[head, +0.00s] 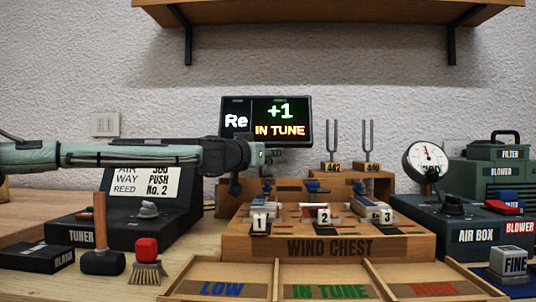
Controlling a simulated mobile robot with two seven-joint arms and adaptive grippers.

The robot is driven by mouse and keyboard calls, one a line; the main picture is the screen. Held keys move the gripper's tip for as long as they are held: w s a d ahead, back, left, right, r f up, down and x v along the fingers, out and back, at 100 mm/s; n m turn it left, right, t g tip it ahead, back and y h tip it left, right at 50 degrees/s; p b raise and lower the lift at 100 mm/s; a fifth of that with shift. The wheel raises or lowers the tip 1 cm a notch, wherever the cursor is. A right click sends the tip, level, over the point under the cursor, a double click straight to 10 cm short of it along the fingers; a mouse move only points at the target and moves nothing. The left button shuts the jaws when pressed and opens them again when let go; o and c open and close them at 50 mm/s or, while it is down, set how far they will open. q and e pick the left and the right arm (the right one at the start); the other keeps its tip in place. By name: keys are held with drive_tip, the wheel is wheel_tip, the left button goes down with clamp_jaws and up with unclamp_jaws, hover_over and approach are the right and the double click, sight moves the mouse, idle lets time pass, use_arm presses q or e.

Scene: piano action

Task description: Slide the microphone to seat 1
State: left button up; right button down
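The wind chest (335,248) is a wooden box in the middle of the bench. On its front are plates numbered 1 (260,222), 2 (324,216) and 3 (387,216), each with a small block behind it. I cannot make out for certain which part is the microphone; a small blue piece (313,186) shows behind plate 2. My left gripper (240,162) reaches in from the left, above and behind plate 1, in front of the display's lower edge. Its fingers are dark and small, and I cannot tell their opening. My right gripper is not in view.
A display (266,121) reads "Re +1 IN TUNE". Tuning forks (367,145) stand behind the chest. The air box (470,225) with its gauge is at right, the tuner (120,230) at left. A three-part tray (325,275) lies in front. A shelf (330,12) hangs above.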

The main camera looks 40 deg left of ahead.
use_arm(q)
drive_tip(key=shift+s, duration=0.1)
drive_tip(key=s+d, duration=0.2)
drive_tip(key=s, duration=0.9)
drive_tip(key=shift+s, duration=0.35)
